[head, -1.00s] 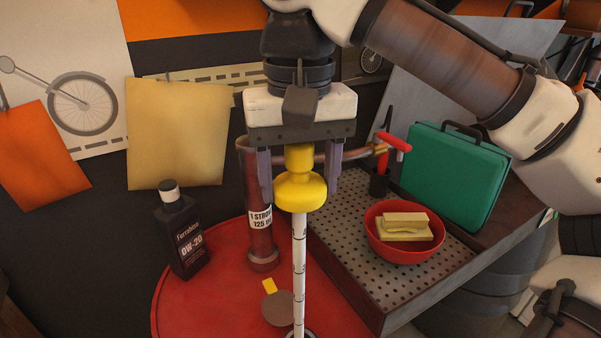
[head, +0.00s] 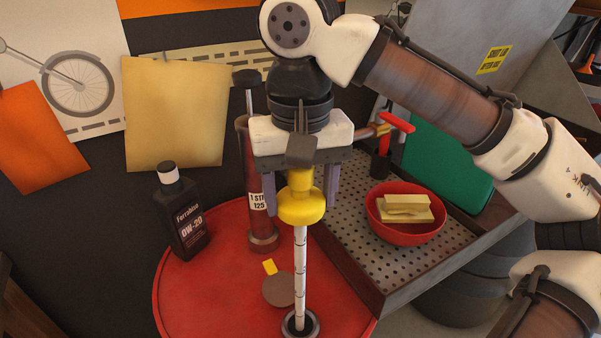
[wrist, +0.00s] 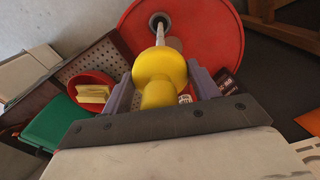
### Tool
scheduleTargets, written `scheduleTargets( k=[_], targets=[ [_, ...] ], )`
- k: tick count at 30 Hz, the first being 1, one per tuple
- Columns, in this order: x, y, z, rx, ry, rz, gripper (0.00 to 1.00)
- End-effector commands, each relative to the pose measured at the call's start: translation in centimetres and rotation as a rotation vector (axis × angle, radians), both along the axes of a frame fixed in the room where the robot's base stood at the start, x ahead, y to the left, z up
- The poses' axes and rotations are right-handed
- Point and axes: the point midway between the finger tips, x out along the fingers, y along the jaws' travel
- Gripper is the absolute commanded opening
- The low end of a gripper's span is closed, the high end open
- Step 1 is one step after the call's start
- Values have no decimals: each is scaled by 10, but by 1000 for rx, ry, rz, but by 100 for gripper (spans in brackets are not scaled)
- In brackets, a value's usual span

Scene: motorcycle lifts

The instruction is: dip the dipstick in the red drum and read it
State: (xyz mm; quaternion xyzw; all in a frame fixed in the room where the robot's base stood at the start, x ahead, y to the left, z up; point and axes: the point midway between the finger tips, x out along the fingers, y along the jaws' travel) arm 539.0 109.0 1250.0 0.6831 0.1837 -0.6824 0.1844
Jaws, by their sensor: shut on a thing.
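My gripper (head: 302,195) is shut on the yellow handle of the dipstick (head: 300,265). The dipstick hangs about upright, its white marked rod pointing down. Its lower end meets the dark, metal-ringed opening (head: 300,324) in the lid of the red drum (head: 210,295); the tip is hidden there, so I cannot tell how deep it is. In the wrist view the yellow handle (wrist: 160,70) sits between the fingers, and the rod runs to the opening (wrist: 158,20) in the drum lid.
A red hand pump (head: 262,215), a black oil bottle (head: 182,212) and a round cap with a yellow tab (head: 279,290) are on the drum. At right, a perforated tray (head: 345,235) holds a red bowl (head: 400,238) with yellow sponges. A green case (head: 450,165) stands behind.

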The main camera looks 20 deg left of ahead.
Motion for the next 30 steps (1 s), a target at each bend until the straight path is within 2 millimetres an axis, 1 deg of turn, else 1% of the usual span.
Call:
scheduleTargets(
  k=[30],
  targets=[
    [0, 0, -92, 1, 1, 1, 23]
  ],
)
